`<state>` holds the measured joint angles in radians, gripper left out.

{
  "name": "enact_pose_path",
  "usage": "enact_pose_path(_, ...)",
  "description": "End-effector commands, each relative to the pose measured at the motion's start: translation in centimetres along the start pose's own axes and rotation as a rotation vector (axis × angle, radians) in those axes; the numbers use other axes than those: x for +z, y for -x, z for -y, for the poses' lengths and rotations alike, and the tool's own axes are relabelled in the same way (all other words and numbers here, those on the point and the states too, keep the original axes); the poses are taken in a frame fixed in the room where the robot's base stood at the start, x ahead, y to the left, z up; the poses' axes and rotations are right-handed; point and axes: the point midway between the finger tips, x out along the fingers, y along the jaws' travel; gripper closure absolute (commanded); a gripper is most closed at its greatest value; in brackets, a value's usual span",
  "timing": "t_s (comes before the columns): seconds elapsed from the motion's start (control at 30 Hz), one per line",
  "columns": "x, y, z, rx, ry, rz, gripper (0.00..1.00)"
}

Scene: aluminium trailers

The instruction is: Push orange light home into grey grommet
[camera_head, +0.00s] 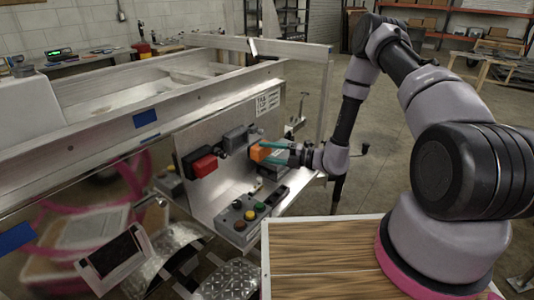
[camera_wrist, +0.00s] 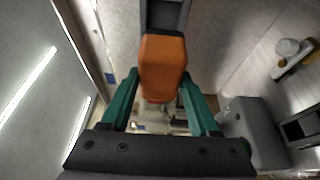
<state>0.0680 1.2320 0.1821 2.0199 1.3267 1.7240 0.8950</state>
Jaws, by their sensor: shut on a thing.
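The orange light (camera_head: 258,152) is held between the teal fingers of my gripper (camera_head: 266,152), in front of the upright metal panel. In the wrist view the orange light (camera_wrist: 163,68) sits between the fingertips of my gripper (camera_wrist: 160,82), its far end towards the top. A grey rectangular frame, which looks like the grey grommet (camera_wrist: 164,13), shows just beyond that end. In the head view a grey block (camera_head: 236,138) on the panel lies just left of the light. I cannot tell whether light and grommet touch, as the light hides the meeting place.
A red light (camera_head: 203,165) is on the panel further left. A control box with coloured buttons (camera_head: 243,214) sits below. A grey box (camera_wrist: 255,135) is right of my gripper in the wrist view. The trailer rail (camera_head: 170,118) runs behind the panel; a wooden board (camera_head: 322,252) lies in front.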

Motion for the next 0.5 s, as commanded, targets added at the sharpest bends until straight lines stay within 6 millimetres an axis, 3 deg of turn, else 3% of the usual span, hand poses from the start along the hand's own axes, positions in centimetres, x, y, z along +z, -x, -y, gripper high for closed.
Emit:
enact_pose_path(0.13,0.2,0.5,0.0,-0.001,0.001,-0.002,1.0)
enact_pose_path(0.5,1.4,-2.7,0.0,0.0,0.002,-0.005,1.0)
